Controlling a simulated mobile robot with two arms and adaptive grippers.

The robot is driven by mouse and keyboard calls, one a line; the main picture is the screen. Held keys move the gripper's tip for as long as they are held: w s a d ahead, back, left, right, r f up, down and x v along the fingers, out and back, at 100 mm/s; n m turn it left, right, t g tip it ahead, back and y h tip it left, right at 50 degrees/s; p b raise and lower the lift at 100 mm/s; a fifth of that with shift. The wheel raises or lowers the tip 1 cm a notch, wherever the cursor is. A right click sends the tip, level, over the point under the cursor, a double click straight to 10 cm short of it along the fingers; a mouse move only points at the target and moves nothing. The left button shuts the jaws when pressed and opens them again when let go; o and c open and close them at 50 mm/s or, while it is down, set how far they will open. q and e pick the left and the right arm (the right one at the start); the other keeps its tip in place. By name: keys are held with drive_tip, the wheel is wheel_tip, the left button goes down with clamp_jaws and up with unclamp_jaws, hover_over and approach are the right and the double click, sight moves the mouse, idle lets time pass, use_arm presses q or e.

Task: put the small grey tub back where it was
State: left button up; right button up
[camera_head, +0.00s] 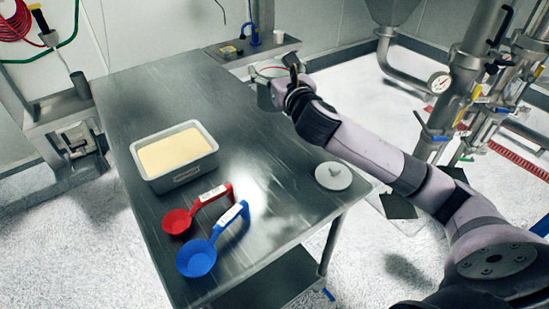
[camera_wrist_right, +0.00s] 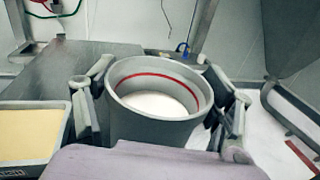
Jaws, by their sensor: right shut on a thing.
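The small grey tub (camera_wrist_right: 150,128) is round and open at the top, with a red line around its inner wall. Something white shows at its bottom. My right gripper (camera_head: 277,88) is shut on the tub, with a finger on each side of it in the right wrist view. The tub looks upright. In the head view, the gripper and tub are at the table's far right edge, and my arm hides most of the tub. I cannot tell how high it is above the surface. My left gripper is not in view.
The steel table (camera_head: 130,90) bears a grey bin of pale powder (camera_head: 178,152), a red scoop (camera_head: 178,220), a blue scoop (camera_head: 197,258) and a grey lid (camera_head: 333,176). The table's back is clear. Steel pipes with a gauge (camera_head: 440,82) stand at the right.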

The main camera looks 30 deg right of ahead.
drive_tip(key=shift+f+b, duration=1.25)
drive_tip(key=shift+f, duration=8.45)
drive_tip(key=shift+f, duration=0.1)
drive_tip(key=o, duration=1.8)
drive_tip(key=shift+f, duration=0.1)
drive_tip(key=shift+o, duration=0.2)
drive_tip(key=shift+r, duration=0.25)
drive_tip(key=s, duration=0.3)
drive_tip(key=s+a, duration=0.1)
drive_tip(key=s, duration=0.3)
drive_tip(key=s+b, duration=0.1)
drive_tip(key=s, duration=0.2)
drive_tip(key=shift+s+a+f, duration=0.15)
drive_tip(key=shift+s+a, duration=0.05)
drive_tip(key=shift+s, duration=0.8)
